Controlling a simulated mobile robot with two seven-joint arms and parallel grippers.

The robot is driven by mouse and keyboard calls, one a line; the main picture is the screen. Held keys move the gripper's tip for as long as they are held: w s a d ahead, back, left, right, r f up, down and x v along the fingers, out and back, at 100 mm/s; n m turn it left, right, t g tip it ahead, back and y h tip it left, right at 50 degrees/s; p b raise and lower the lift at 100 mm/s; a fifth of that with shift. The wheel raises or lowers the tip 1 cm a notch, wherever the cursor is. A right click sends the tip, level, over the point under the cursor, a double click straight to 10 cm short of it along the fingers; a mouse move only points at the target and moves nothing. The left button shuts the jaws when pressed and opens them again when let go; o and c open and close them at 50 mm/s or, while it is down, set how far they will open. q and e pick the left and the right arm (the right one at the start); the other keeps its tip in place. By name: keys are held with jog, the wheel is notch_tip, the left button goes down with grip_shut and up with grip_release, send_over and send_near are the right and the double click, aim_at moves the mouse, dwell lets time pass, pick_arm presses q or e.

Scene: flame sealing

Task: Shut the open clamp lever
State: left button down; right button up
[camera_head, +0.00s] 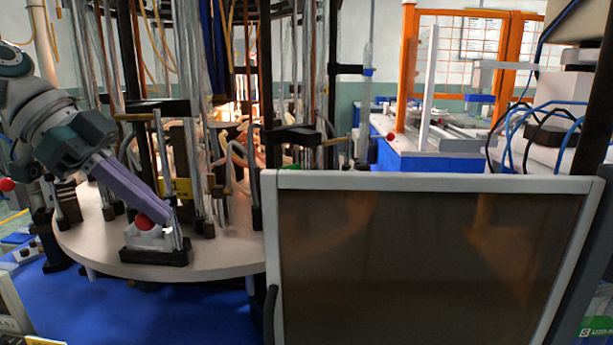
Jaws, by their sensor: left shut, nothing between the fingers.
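A toggle clamp (150,243) with a red knob (144,222) stands on a black base near the front edge of the round white table (95,240). My left gripper (165,213) comes in from the upper left, with its purple-grey fingers shut. Its fingertips are at the red knob, partly in front of the clamp. I cannot tell whether they touch it. The fingers hide part of the clamp, and I cannot tell the lever's exact angle. Another red knob (7,184) shows at the far left edge. My right gripper is not in view.
Tall glass tubes and black posts (129,90) crowd the round table behind the clamp. A large grey-framed dark panel (430,182) fills the front right. An orange frame (409,70) and a blue bench (420,161) stand behind it.

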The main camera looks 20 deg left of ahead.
pick_arm(q)
jog(key=shift+s+a, duration=0.1)
jog(key=shift+a, duration=0.1)
jog(key=shift+d, duration=0.1)
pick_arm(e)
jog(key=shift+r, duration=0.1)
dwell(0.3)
pick_arm(q)
jog(key=shift+d+r+p, duration=0.2)
jog(key=shift+p, duration=0.1)
jog(key=a+r, duration=0.3)
jog(key=r, duration=0.4)
jog(key=shift+s+a+r, duration=0.15)
jog(key=shift+a+r, duration=0.05)
jog(key=shift+r, duration=0.15)
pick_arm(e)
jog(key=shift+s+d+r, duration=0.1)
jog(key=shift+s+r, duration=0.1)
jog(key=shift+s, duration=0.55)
